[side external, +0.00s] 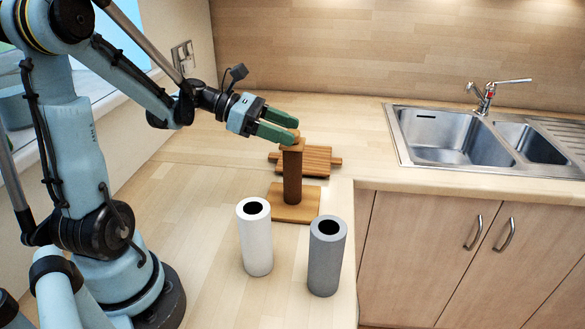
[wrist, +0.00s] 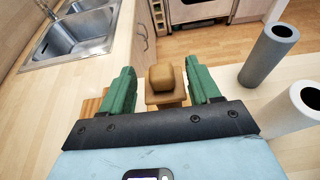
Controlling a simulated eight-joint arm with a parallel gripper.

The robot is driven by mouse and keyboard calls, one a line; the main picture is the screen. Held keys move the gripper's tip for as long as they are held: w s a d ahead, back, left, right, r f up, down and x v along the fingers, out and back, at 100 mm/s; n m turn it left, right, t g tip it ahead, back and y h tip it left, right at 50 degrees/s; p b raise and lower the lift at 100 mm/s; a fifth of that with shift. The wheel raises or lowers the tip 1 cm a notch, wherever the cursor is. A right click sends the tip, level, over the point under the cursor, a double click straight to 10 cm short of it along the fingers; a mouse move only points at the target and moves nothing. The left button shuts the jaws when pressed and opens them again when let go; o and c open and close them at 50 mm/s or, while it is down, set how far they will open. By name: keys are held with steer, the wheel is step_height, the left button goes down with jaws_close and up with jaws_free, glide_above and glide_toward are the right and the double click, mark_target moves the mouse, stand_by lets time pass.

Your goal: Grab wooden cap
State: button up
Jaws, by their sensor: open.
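The wooden cap (side external: 294,144) is a small square piece with a rounded knob, on top of an upright dark wooden post (side external: 292,178). The post stands on a square wooden base (side external: 310,203). My gripper (side external: 291,130) is open, its green fingers reaching over the cap from the left. In the wrist view the cap (wrist: 162,80) sits between the two spread fingers of my gripper (wrist: 162,72), with a visible gap on each side. The fingers partly cover the knob in the side view, and the post is mostly hidden in the wrist view.
A white cylinder (side external: 256,240) and a grey cylinder (side external: 326,262), both hollow at the top, stand in front of the post. A wooden block with side handles (side external: 318,158) lies behind it. The counter edge and a sink (side external: 440,135) are to the right.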

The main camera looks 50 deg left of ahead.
mark_target(300, 137)
steer(key=x, duration=0.4)
steer(key=shift+d+f, duration=0.1)
steer(key=shift+f, duration=0.1)
steer(key=shift+c, duration=0.3)
steer(key=c, duration=0.6)
steer(key=shift+r, duration=0.2)
